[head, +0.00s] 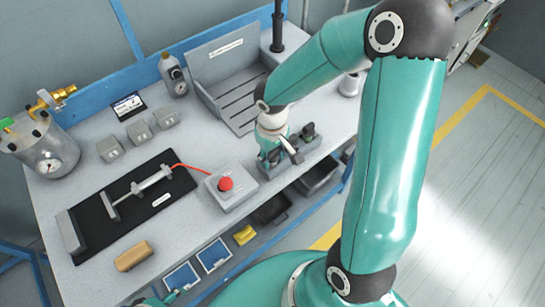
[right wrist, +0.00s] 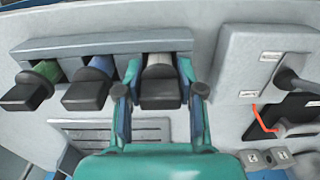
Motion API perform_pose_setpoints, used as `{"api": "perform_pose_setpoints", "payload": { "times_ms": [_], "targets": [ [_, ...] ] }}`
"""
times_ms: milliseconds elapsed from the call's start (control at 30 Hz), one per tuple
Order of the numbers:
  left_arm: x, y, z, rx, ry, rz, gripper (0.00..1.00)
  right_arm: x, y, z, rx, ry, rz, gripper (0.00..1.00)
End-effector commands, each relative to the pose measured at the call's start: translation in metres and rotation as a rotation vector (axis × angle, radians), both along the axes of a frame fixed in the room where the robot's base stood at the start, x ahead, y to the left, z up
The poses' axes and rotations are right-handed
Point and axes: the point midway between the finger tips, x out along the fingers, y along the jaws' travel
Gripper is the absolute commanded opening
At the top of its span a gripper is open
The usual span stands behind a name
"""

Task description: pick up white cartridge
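The white cartridge (right wrist: 160,66) sits in the grey rack (right wrist: 105,46), with its black head (right wrist: 161,90) facing the wrist camera. It is the rightmost of three in the right wrist view, beside a blue cartridge (right wrist: 98,66) and a green one (right wrist: 46,70). My right gripper (right wrist: 161,92) is open, one finger on each side of the white cartridge, with small gaps to its black head. In the head view my right gripper (head: 286,149) is over the rack (head: 270,168) and partly hides it. A small teal and dark part, likely my left gripper (head: 165,297), shows at the bottom edge.
A grey box with a red button (head: 226,184) stands left of the rack. A black mat (head: 130,232) holds a metal fixture. A tan block (head: 134,255), a pressure vessel (head: 45,150), small grey blocks (head: 139,131) and an open slotted bin (head: 225,55) are on the bench (head: 200,150).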

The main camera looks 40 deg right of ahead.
Motion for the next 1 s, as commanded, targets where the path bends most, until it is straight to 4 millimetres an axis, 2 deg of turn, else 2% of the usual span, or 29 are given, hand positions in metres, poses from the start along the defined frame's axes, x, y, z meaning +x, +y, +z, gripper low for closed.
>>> {"api": "perform_pose_setpoints", "payload": {
  "times_ms": [33,133,167,567,767,1000],
  "targets": [
    [0.0,0.0,0.0,0.0,0.0,0.0,0.79,0.0,0.0,0.0,0.0,0.0,0.0,0.22],
    [0.0,0.0,0.0,0.0,0.0,0.0,0.79,0.0,0.0,0.0,0.0,0.0,0.0,0.06],
    [0.0,0.0,0.0,0.0,0.0,0.0,0.79,0.0,0.0,0.0,0.0,-0.001,0.0,0.03],
    [0.0,0.0,0.001,0.0,0.0,0.0,0.79,0.001,0.0,0.006,-0.001,-0.002,-0.001,0.03],
    [0.0,0.0,0.002,0.0,0.0,0.0,0.79,0.001,-0.001,0.027,-0.002,-0.005,-0.002,0.03],
    [0.0,0.0,0.003,0.0,0.0,0.0,0.79,0.002,-0.001,0.074,-0.003,-0.009,-0.002,0.03]
  ]
}}
